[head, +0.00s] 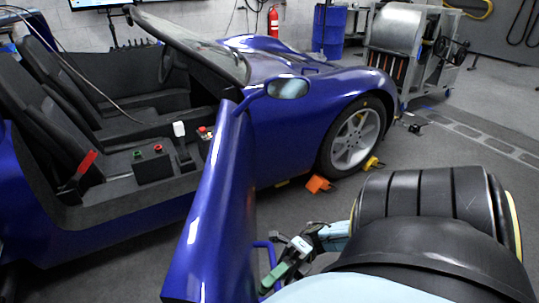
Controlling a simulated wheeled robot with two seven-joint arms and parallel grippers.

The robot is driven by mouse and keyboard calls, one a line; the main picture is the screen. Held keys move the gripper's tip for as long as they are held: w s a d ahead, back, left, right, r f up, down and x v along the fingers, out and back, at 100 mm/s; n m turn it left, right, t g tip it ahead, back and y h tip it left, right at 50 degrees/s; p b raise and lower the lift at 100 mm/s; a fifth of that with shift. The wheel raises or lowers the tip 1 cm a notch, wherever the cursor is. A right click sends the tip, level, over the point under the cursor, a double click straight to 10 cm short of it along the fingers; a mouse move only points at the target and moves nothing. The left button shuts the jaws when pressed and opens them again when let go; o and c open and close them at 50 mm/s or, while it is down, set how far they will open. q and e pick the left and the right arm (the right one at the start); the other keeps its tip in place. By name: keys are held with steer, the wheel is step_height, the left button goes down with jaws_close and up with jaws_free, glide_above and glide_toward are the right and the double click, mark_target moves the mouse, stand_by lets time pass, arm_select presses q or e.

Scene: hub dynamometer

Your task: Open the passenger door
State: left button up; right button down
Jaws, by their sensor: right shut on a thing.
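The blue passenger door (218,205) stands swung out from the side of the blue open-top car (300,100). Its edge points toward me, and the seats and sill show through the wide doorway. A thin blue handle bar (268,247) shows at the door's outer face. My right gripper (273,280) is at that face, low in the view, shut on the door handle. My right forearm hides part of the gripper and the lower door. My left gripper is not in view.
The front wheel (352,140) has an orange chock (319,185) and a yellow chock (373,163) near it. A metal machine on a cart (405,50), a blue drum (328,30) and a red extinguisher (273,22) stand behind. Grey floor right of the car is mostly free.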

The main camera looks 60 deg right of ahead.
steer(key=shift+w, duration=0.1)
steer(key=c, duration=1.7)
jaws_free()
steer(key=shift+d, duration=0.1)
